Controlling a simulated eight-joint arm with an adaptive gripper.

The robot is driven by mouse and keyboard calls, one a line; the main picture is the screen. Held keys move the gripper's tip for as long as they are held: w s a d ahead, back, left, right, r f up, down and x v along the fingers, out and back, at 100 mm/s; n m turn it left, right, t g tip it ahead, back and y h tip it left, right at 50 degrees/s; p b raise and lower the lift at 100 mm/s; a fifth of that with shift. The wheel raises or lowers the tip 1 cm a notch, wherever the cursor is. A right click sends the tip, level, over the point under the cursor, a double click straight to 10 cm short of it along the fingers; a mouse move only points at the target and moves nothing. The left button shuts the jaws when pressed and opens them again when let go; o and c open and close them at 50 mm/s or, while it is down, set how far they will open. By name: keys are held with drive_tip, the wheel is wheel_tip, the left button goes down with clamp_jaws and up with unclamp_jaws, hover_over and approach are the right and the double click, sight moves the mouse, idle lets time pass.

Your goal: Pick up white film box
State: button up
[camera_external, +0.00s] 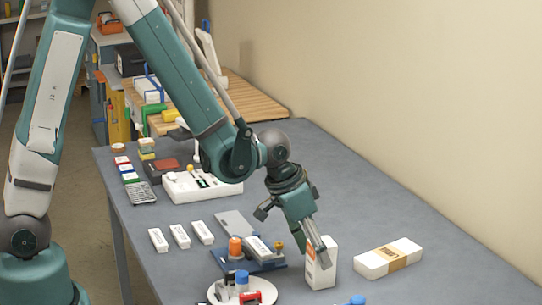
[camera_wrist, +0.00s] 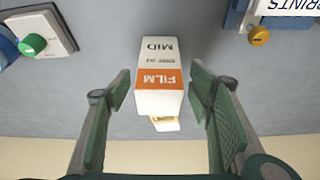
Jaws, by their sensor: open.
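The white film box (camera_external: 322,268) stands upright on the grey table and has an orange label. In the wrist view the film box (camera_wrist: 159,58) shows an orange band reading "FILM" and the word "MID". My gripper (camera_external: 322,258) is at the box's upper part in the external view, where a finger covers some of it. In the wrist view the two green fingers of my gripper (camera_wrist: 160,97) are spread apart, with the near end of the box between them. Gaps show between the box and both fingers.
A long white package with a tan band (camera_external: 388,258) lies to the right. A blue tray (camera_external: 250,256) and a round white dish (camera_external: 243,291) are to the left. Several small white boxes (camera_external: 181,236) lie farther left. The wall (camera_external: 430,110) borders the table's back.

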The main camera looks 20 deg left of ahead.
drive_tip(key=shift+x, duration=1.5)
drive_tip(key=shift+c, duration=0.6)
drive_tip(key=c, duration=1)
